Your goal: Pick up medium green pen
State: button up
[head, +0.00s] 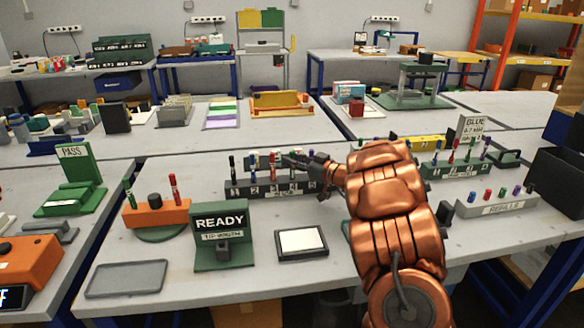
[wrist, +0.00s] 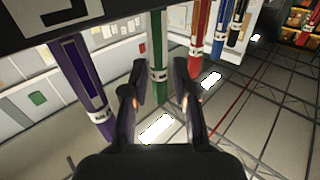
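The green pen (wrist: 157,45) stands in the numbered pen rack (head: 262,190), which shows dark along the top left of the wrist view. My gripper (wrist: 161,75) is open, with one finger on each side of the green pen's lower part in that picture. I see gaps beside the pen but cannot tell how deep it sits between the fingers. In the head view my gripper (head: 293,161) is at the rack's right part and hides the pen there. A purple pen (wrist: 80,80) is left of it in the wrist view, a red pen (wrist: 198,30) right.
Blue (wrist: 222,25) and black (wrist: 238,22) pens stand farther along the row. In front of the rack are a READY sign (head: 220,222) and a framed white pad (head: 301,241). An orange holder (head: 156,213) with pens stands left; a refills block (head: 497,207) is right.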

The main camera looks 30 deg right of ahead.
jog(key=shift+w+a, duration=0.1)
jog(key=shift+w, duration=0.15)
jog(key=shift+c, duration=0.3)
grip_shut()
